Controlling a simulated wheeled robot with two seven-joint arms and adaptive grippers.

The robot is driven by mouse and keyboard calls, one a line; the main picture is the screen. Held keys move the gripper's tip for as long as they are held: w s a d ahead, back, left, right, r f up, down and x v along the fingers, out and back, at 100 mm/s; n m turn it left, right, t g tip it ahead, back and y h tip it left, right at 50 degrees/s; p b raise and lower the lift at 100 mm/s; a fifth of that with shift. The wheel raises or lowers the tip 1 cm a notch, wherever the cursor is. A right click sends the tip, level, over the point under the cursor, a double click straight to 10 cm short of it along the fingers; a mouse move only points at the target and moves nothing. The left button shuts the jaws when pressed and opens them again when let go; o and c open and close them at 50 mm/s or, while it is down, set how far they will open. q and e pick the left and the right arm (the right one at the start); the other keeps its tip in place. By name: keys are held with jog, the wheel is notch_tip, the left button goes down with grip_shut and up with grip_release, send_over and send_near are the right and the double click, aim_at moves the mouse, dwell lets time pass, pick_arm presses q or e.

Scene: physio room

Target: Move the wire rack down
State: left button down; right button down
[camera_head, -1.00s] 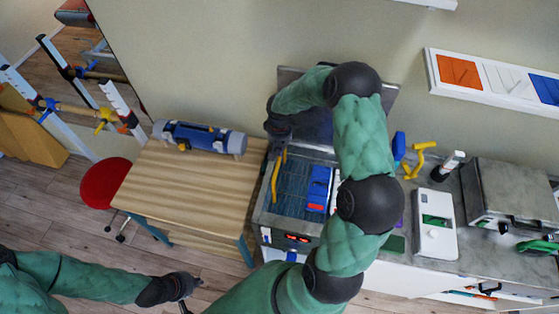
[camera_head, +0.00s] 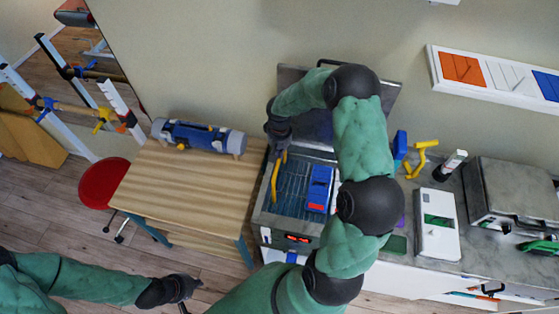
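The wire rack (camera_head: 291,203) sits in an open metal bath with a raised lid, on the counter at the middle of the view. A yellow handle (camera_head: 277,177) rises at the rack's left side, and a blue pack with a red mark (camera_head: 318,190) lies on the rack. My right gripper (camera_head: 281,149) is at the upper end of the yellow handle; its fingers are too small and dark to tell whether they grip it. My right arm covers the bath's right side. My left gripper (camera_head: 190,286) hangs low at the left, away from the rack, its fingers unclear.
A wooden table (camera_head: 185,190) with a blue-grey roller device (camera_head: 198,137) stands left of the bath, its front part clear. A red stool (camera_head: 104,183) is further left. A white box (camera_head: 437,223) and a grey metal case (camera_head: 512,205) stand on the counter at right.

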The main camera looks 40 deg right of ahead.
jog(key=shift+f+b, duration=0.35)
jog(key=shift+f, duration=0.45)
jog(key=shift+r, duration=0.15)
notch_tip(320, 180, up, 9)
jog(key=p, duration=0.4)
dwell(1.7)
